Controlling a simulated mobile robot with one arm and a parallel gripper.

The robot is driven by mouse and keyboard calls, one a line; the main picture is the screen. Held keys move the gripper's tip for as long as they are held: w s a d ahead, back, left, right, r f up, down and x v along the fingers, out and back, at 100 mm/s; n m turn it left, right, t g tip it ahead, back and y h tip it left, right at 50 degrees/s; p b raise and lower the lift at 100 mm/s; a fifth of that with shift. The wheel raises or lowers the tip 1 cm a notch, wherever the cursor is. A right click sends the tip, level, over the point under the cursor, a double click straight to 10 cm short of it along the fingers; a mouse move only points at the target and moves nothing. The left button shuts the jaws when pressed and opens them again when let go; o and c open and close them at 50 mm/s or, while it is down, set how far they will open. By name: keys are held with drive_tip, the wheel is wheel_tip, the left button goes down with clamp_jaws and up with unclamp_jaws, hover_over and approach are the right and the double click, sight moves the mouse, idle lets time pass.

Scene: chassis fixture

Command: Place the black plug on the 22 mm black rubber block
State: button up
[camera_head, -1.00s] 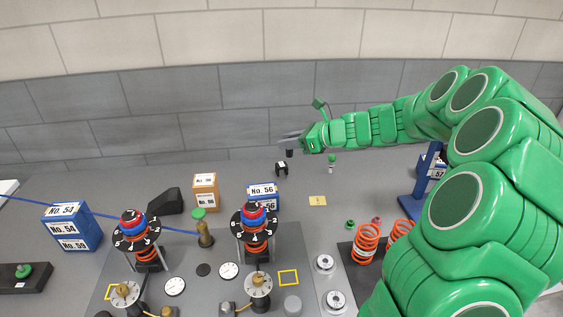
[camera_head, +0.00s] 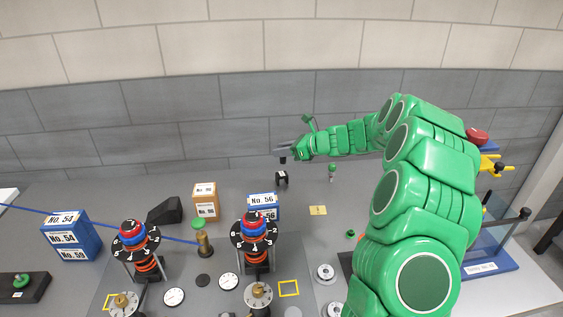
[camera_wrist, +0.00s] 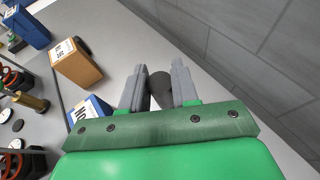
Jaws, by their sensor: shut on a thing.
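My gripper (camera_head: 286,150) is over the back of the grey bench, near the wall. In the wrist view its two grey fingers (camera_wrist: 159,92) are shut on a dark round piece, the black plug (camera_wrist: 162,90). In the head view the plug (camera_head: 283,160) shows as a small dark shape below the fingertips. A small black notched piece (camera_head: 281,177) stands on the bench just below it in the picture. A black wedge-like block (camera_head: 166,210) lies farther left. I cannot tell which black piece is the 22 mm rubber block.
Orange box (camera_head: 205,202) and blue No. 56 box (camera_head: 262,201) stand in front of the gripper. Blue No. 54 box (camera_head: 70,236) is at left. Two dial posts (camera_head: 133,238) rise from the front panel. A green-topped pin (camera_head: 332,170) stands right of the gripper.

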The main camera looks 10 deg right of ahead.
drive_tip(key=shift+w+f, duration=1)
drive_tip(key=shift+f, duration=0.2)
drive_tip(key=shift+w+a+f, duration=0.1)
drive_tip(key=shift+w+f, duration=0.45)
drive_tip(key=shift+f, duration=1.55)
drive_tip(key=shift+f, duration=0.15)
drive_tip(key=o, duration=1)
